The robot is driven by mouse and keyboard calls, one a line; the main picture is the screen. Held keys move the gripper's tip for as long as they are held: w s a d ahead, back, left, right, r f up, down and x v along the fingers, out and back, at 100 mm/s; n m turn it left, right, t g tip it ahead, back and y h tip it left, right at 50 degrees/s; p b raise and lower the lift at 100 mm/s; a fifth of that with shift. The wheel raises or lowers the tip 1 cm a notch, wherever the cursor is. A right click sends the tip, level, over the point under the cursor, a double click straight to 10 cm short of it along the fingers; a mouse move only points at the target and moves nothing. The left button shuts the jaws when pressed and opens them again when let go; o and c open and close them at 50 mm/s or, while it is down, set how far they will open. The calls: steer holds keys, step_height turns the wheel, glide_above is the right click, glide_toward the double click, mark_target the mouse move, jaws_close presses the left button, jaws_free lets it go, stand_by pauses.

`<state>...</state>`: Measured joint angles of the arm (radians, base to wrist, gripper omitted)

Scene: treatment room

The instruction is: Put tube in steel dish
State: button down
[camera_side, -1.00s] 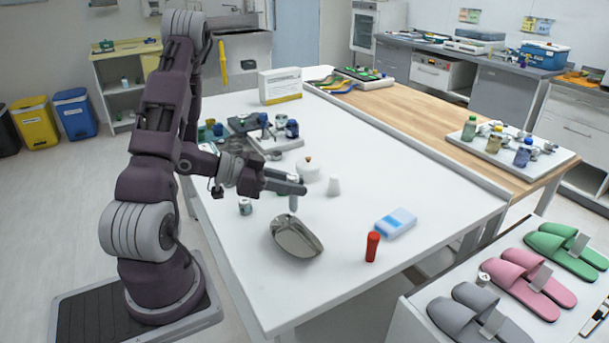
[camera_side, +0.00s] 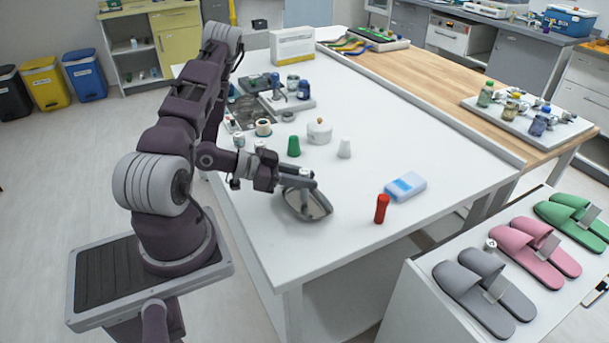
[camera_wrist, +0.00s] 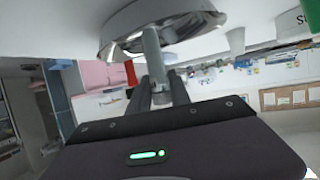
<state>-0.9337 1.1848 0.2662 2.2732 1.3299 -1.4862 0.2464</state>
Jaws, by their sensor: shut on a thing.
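The steel dish (camera_side: 318,207) is a shiny oval bowl on the white table, below my gripper (camera_side: 308,182); in the wrist view the dish (camera_wrist: 120,22) is at the top. My gripper is shut on a slim grey tube, which stands out from between the fingers (camera_wrist: 160,92) in the wrist view. The tube (camera_wrist: 152,48) points at the dish, and its far end overlaps the dish's rim in that view. I cannot tell whether it touches the dish. In the side view the fingers largely hide the tube and part of the dish.
A red cylinder (camera_side: 381,209) and a blue-white pack (camera_side: 406,187) lie to the right of the dish. A green cup (camera_side: 294,146), a white cup (camera_side: 344,149) and a lidded white pot (camera_side: 319,132) stand behind. The table's right middle is clear.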

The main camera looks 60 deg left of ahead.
steer(key=c, duration=1.1)
jaws_free()
step_height(320, 180, up, 7)
steer(key=shift+r, duration=0.1)
